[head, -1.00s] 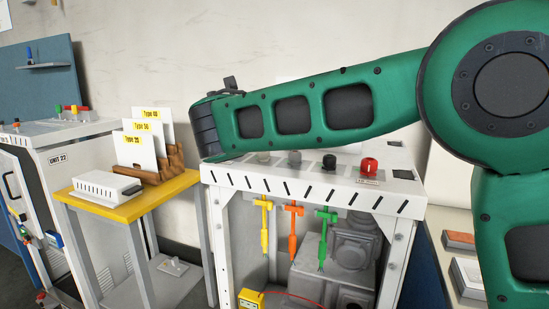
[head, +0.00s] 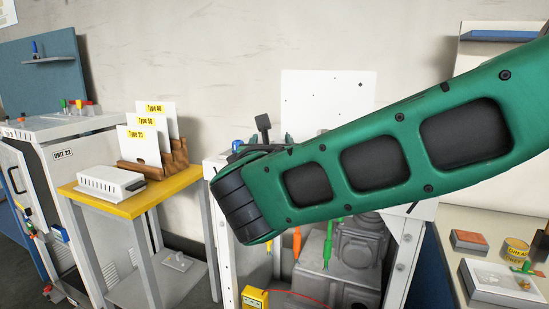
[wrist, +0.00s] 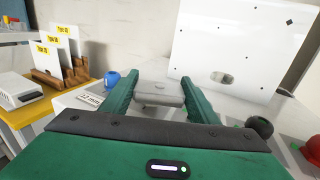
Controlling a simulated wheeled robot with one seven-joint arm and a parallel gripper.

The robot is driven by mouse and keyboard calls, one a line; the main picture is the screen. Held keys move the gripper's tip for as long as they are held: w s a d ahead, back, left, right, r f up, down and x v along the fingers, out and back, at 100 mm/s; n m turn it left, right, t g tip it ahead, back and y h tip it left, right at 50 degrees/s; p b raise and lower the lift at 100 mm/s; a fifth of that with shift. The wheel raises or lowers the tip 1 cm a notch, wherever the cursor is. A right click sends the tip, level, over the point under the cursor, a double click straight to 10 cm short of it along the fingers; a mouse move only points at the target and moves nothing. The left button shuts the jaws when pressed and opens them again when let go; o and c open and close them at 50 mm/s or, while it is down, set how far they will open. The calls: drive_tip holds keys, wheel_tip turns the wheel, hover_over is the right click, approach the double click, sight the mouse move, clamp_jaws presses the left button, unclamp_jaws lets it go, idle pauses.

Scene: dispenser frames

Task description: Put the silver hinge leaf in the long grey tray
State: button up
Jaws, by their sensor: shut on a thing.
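In the wrist view my gripper (wrist: 158,84) has its two green fingers closed on a flat grey metal piece with rounded corners, which looks like the silver hinge leaf (wrist: 158,95). The piece is held above the white cabinet top, in front of an upright white panel (wrist: 245,45). In the head view my green arm hides most of the gripper and the piece. I cannot make out a long grey tray for certain in either view.
A blue knob (wrist: 112,79), a black knob (wrist: 260,127) and a red knob (wrist: 312,150) stand nearby on the cabinet top. A yellow table (head: 130,205) with a white box (head: 110,182) and card rack stands left. A bench (head: 465,220) with several small items is at right.

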drive_tip(key=shift+f, duration=1.8)
drive_tip(key=o, duration=1.1)
